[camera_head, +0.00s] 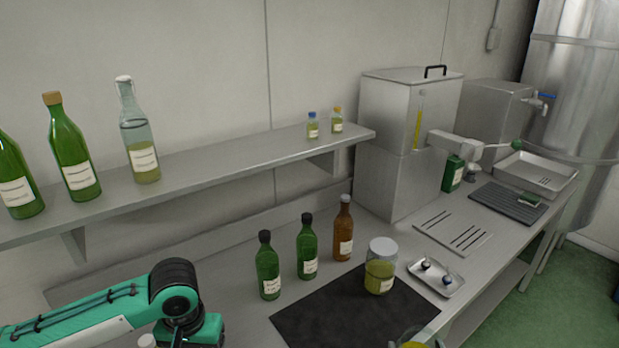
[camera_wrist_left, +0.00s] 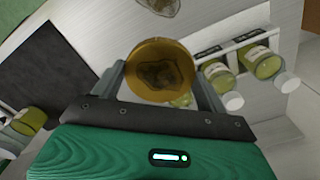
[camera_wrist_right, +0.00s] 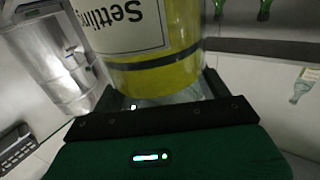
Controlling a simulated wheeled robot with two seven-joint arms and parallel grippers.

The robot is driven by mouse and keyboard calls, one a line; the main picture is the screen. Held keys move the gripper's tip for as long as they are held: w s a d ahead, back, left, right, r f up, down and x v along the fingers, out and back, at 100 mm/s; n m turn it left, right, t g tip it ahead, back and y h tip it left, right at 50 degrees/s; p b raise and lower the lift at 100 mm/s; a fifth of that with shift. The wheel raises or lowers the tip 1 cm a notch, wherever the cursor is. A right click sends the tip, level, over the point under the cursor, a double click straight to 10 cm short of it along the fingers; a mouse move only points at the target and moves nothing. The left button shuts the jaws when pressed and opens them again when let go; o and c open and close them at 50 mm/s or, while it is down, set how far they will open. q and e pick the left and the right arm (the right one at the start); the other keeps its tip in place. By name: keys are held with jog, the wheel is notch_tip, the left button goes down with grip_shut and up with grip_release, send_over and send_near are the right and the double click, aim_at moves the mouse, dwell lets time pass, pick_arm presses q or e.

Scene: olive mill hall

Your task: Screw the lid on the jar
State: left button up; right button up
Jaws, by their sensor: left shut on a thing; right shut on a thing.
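In the left wrist view my left gripper (camera_wrist_left: 160,82) is shut on a round gold lid (camera_wrist_left: 162,66), one finger on each side of it. In the right wrist view my right gripper (camera_wrist_right: 160,90) is shut on a glass jar (camera_wrist_right: 182,78) of yellow oil with a white label reading "Settling". The jar's top is out of that view. In the head view part of a glass vessel with yellow contents (camera_head: 414,344), apparently this jar, shows at the bottom edge. Lid and jar appear apart. My left gripper's fingers and the lid are not clear in the head view.
Another lidded jar (camera_head: 380,272) stands on a dark mat (camera_head: 320,315). Green bottles (camera_head: 268,268) and a brown bottle (camera_head: 343,232) stand behind it. A small steel tray (camera_head: 437,286) lies at its right. A shelf (camera_head: 215,163) with bottles runs along the wall.

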pick_arm(q)
jog(key=shift+s+a+f, duration=0.15)
jog(key=shift+s+f, duration=0.05)
pick_arm(e)
jog(key=shift+s+d, duration=0.25)
jog(key=shift+s, duration=0.05)
jog(key=shift+a+r, duration=0.1)
jog(key=w+a+n+g+y, duration=0.2)
jog(key=w+a+n+y, duration=0.1)
jog(key=a, duration=0.4)
jog(key=w+a+r+n+g+y, duration=0.1)
jog(key=w+a+n+y, duration=0.3)
jog(key=a+y, duration=0.4)
jog(key=shift+a+n+g+y, duration=0.3)
jog(key=shift+n+g, duration=0.2)
jog(key=shift+g, duration=0.1)
jog(key=shift+w, duration=0.1)
pick_arm(q)
jog(key=w+d+r+m, duration=0.1)
jog(key=d+r, duration=0.3)
jog(key=d, duration=0.5)
jog(key=w+d+r+m, duration=0.2)
jog(key=w+d+r, duration=0.2)
jog(key=d, duration=0.5)
jog(key=w+d+r+m, duration=0.2)
jog(key=d+r, duration=0.4)
jog(key=d, duration=0.3)
jog(key=shift+w+r, duration=0.15)
